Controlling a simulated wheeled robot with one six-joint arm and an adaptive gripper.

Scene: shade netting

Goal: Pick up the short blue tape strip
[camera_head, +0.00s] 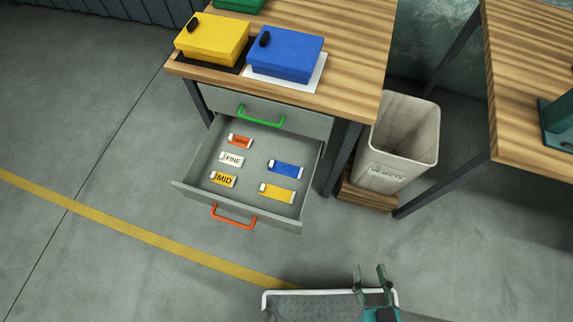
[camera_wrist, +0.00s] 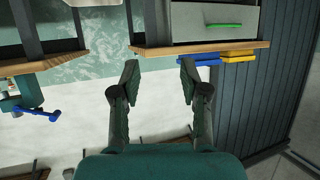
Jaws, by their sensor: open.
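A blue tape strip (camera_head: 286,169) with a white end lies flat in the open drawer (camera_head: 182,187), on the right side, above a yellow strip (camera_head: 277,193) in the picture. My gripper (camera_head: 371,272) is far from it, in front of the drawer and to the lower right, above a grey tray with a pale rim. In the wrist view my gripper (camera_wrist: 160,66) is open, with nothing between its fingers. I make out no strip in the wrist view.
Left in the drawer lie orange (camera_head: 240,141), white FINE (camera_head: 231,159) and yellow MID (camera_head: 223,180) pieces. A drawer with a green handle (camera_head: 261,116) is above. A bin (camera_head: 404,135) stands right of the desk. Yellow (camera_head: 211,38) and blue (camera_head: 285,54) boxes sit on top.

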